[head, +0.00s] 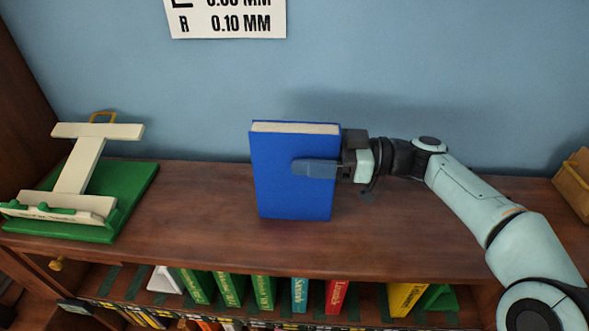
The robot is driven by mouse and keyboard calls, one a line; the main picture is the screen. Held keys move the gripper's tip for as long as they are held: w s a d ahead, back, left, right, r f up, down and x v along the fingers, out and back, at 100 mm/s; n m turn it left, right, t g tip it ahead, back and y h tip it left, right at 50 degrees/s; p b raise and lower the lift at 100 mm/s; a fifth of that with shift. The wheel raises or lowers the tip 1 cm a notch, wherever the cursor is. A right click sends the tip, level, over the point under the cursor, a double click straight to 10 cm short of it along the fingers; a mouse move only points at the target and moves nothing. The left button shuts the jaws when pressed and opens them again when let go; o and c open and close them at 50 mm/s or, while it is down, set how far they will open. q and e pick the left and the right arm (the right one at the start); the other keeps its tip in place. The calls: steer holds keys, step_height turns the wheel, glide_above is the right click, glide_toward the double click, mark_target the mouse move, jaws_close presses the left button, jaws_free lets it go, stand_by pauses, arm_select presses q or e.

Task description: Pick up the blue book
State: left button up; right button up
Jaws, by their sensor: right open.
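The blue book (275,180) stands upright on the wooden bookcase top (200,205), near the middle of the head view. Its pale page edges show at the top. My right gripper (310,168) reaches in from the right at the book's right edge. One finger lies across the front cover, near its right side. The other finger is hidden behind the book. The jaws are open around the book's right edge. My left gripper is not in view.
A cream stand on a green base (125,198) sits at the left. A wooden object (574,182) is at the far right. Several books, including a red one (338,297), fill the shelf below. A blue wall (400,80) closes off the back. The top is clear left of the book.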

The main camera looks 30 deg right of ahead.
steer(key=shift+w+a, duration=0.1)
steer(key=shift+a, duration=0.05)
jaws_close()
steer(key=shift+r, duration=0.1)
steer(key=shift+r, duration=0.1)
